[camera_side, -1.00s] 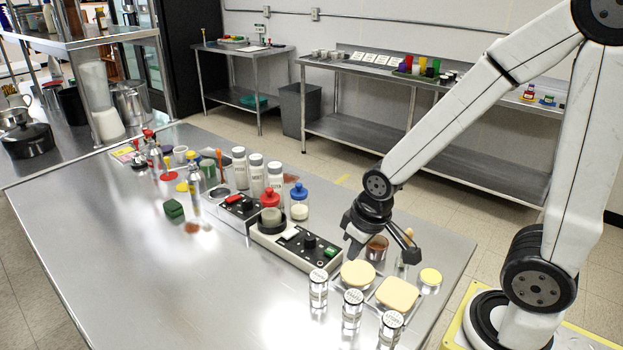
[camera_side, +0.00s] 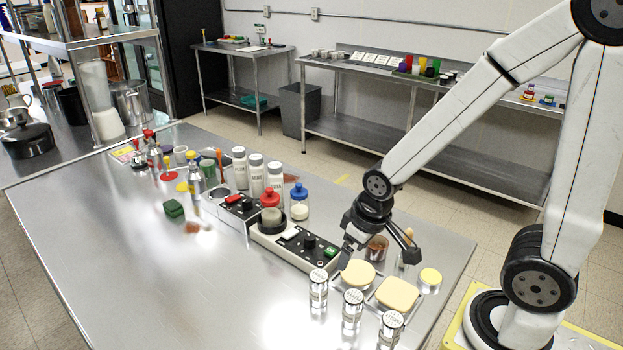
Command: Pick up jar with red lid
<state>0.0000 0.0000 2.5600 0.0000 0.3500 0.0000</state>
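The jar with the red lid (camera_side: 270,211) stands upright in the dark round seat of a black-and-white control unit (camera_side: 292,243), near the middle of the table. Its lower part is hidden by the seat. My gripper (camera_side: 378,257) is to the right of the jar, over the right end of the table. Its two dark fingers are spread apart, with a brown cup (camera_side: 376,247) showing between or behind them. My gripper is apart from the jar and holds nothing visible.
A blue-lidded jar (camera_side: 299,204) stands close to the right of the red-lidded one. Several white bottles (camera_side: 275,177) stand behind. Silver-lidded jars (camera_side: 318,288) and yellow pads (camera_side: 397,293) lie near my gripper. The table's left front (camera_side: 150,270) is clear.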

